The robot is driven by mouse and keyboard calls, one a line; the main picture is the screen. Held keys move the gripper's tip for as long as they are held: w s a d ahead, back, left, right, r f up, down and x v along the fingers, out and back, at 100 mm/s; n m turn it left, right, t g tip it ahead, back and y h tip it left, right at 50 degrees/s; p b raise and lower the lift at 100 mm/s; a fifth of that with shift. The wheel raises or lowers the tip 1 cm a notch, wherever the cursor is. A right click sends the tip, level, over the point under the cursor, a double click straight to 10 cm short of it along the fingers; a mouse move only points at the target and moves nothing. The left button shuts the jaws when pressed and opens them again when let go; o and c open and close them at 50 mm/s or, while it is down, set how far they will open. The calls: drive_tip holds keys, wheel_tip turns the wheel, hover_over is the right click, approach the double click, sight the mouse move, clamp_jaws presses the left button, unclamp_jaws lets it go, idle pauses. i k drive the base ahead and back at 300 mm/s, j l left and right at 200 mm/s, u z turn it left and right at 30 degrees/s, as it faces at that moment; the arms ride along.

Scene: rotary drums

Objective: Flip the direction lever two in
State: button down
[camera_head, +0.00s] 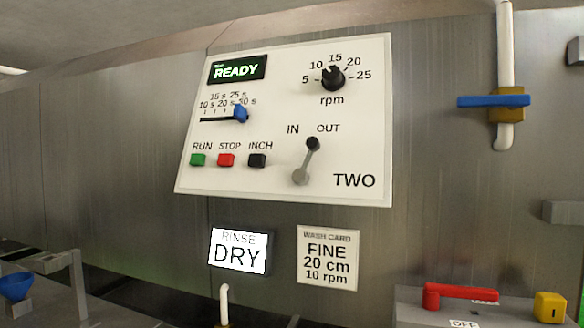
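The white control panel (271,181) marked TWO is mounted on a grey metal wall in the upper middle of the head view. Its direction lever (307,158) is a grey arm with a black knob, on a round grey pivot at its lower end. The lever points up and leans a little right. Its knob lies below the IN and OUT labels, between them and slightly nearer OUT. Nothing touches the lever. My gripper is not in view.
The panel also has a READY display (238,70), an rpm knob (333,78), a blue time slider (240,114) and RUN, STOP and INCH buttons (227,160). Below are a DRY sign (238,251) and wash card (328,257). A blue-handled valve (494,101) and red lever (461,292) stand right.

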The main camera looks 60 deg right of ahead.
sight(299, 176)
drive_tip(key=z, duration=1.55)
